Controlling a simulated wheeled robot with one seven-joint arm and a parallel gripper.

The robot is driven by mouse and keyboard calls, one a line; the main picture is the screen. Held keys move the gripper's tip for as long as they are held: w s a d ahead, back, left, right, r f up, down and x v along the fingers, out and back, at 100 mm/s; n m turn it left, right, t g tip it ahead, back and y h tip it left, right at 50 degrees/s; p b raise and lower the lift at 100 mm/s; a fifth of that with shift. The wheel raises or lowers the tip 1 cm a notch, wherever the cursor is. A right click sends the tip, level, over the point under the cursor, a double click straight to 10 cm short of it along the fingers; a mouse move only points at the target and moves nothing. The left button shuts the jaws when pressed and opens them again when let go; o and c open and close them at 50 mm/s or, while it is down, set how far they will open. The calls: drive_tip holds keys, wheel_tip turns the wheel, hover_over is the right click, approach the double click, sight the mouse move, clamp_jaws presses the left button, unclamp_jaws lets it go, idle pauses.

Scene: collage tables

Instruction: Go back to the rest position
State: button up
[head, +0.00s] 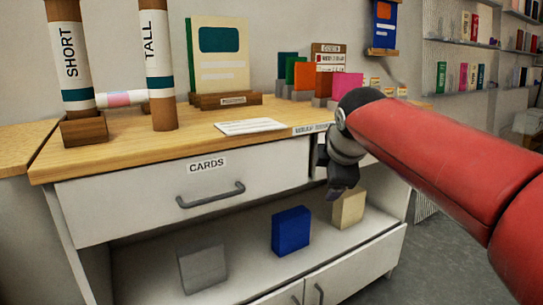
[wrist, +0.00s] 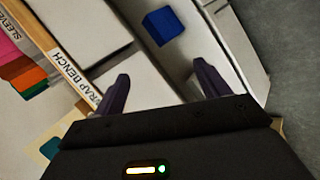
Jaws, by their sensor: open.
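My gripper (wrist: 162,88) is open in the wrist view, with its two dark fingers apart and nothing between them. In the head view my gripper (head: 343,190) hangs in front of the cabinet's right part, below the bench top (head: 200,130). My red arm reaches in from the right. A blue block (head: 291,231) sits on the open shelf (head: 240,265), below and left of my gripper; it also shows in the wrist view (wrist: 163,25), beyond the fingers.
A grey block (head: 203,267) and a cream block (head: 349,209) also stand on the shelf. The CARDS drawer (head: 185,195) is shut. Tubes marked SHORT (head: 70,60) and TALL (head: 156,60), a green-spined book (head: 218,55) and a white card (head: 249,127) are on the bench. Grey floor lies at right.

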drive_tip(key=s+d+f+m+g+p, duration=0.1)
drive_tip(key=s+f+m, duration=0.7)
drive_tip(key=s, duration=0.5)
drive_tip(key=s+d+f+m+g+p, duration=0.1)
drive_tip(key=s+d+f+m, duration=0.1)
drive_tip(key=s+f+m, duration=0.6)
drive_tip(key=s+m, duration=0.1)
drive_tip(key=s, duration=0.4)
drive_tip(key=shift+m+g+p, duration=0.3)
drive_tip(key=shift+g+p, duration=0.05)
drive_tip(key=shift+g, duration=0.05)
